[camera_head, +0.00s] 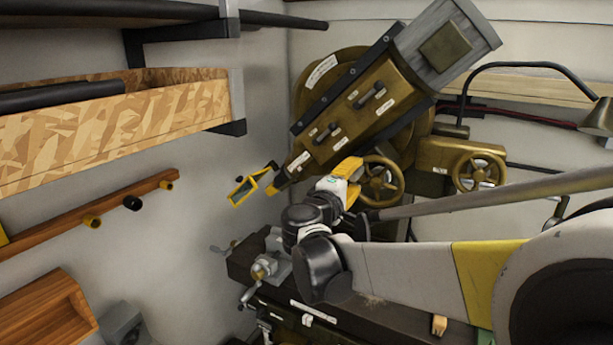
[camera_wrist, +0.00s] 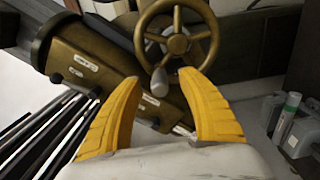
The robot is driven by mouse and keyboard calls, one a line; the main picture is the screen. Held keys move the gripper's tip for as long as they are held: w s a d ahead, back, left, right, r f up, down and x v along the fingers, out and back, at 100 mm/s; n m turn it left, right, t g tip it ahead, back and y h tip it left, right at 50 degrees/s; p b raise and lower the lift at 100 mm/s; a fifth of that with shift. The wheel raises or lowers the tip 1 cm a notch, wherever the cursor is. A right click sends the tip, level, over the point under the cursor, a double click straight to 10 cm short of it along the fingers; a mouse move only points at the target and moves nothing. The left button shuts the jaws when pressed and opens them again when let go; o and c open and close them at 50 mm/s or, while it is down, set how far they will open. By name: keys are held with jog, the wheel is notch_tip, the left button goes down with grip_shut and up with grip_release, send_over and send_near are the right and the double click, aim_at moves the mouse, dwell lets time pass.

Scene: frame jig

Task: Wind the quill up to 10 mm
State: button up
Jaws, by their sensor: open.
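The brass-coloured machine head (camera_head: 365,105) stands tilted in the head view. A spoked handwheel (camera_head: 383,183) is at its lower right, close to my gripper (camera_head: 345,178). In the wrist view a spoked handwheel (camera_wrist: 204,32) with a grey knob (camera_wrist: 159,81) shows ahead of my gripper (camera_wrist: 162,80). The two yellow fingers are open, one on each side of the knob in the picture. I cannot tell how far the knob lies beyond the fingertips. A yellow-framed readout (camera_head: 242,191) hangs near the lower end of the head; its figures are too small to read.
A second handwheel (camera_head: 481,171) is to the right. A vise (camera_head: 266,265) sits on the dark machine table (camera_head: 240,266) below. A lamp (camera_head: 598,118) hangs at the right, and a wooden shelf (camera_head: 115,125) juts out at the left. In the wrist view bottles (camera_wrist: 287,118) stand right.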

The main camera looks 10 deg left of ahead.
jog(key=shift+w+d, duration=0.1)
jog(key=shift+w, duration=0.15)
dwell(0.5)
grip_shut()
